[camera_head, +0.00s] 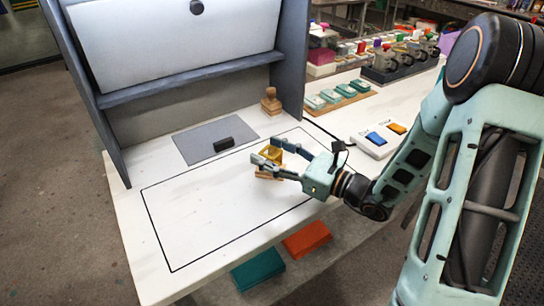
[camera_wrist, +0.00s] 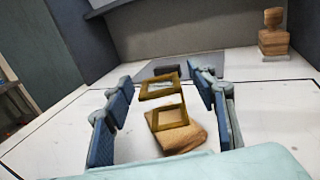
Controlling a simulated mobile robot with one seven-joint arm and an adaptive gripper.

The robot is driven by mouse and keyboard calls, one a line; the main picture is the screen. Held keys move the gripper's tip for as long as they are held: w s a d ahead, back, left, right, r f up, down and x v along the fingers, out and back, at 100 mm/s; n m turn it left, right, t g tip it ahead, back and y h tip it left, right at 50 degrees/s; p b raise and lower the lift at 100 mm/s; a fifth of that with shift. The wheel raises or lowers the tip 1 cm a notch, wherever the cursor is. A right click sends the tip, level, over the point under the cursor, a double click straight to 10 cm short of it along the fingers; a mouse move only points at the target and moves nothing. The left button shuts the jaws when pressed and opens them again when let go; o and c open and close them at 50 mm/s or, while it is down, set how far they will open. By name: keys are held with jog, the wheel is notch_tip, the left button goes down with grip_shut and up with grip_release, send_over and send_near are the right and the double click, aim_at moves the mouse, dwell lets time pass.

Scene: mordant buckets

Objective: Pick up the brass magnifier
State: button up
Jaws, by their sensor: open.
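The brass magnifier (camera_head: 272,153) is a small folding piece of square brass frames on the white worktop. In the wrist view the magnifier (camera_wrist: 168,117) shows an upper frame raised above a lower one. My gripper (camera_head: 264,151) is open, with its blue-padded fingers on either side of the magnifier. In the wrist view a gap shows between each finger of my gripper (camera_wrist: 162,84) and the brass. I cannot tell the exact height of the fingertips. A tan, wooden-looking piece (camera_wrist: 182,138) lies at the magnifier's near side, partly under or against it.
A dark block (camera_head: 223,145) rests on a grey mat (camera_head: 196,142) beyond the magnifier. A wooden stamp (camera_head: 270,102) stands at the back. A switch box (camera_head: 373,145) and green pads (camera_head: 330,96) are to the right. The outlined area's front left is clear.

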jog(key=c, duration=1.4)
jog(key=shift+r, duration=0.1)
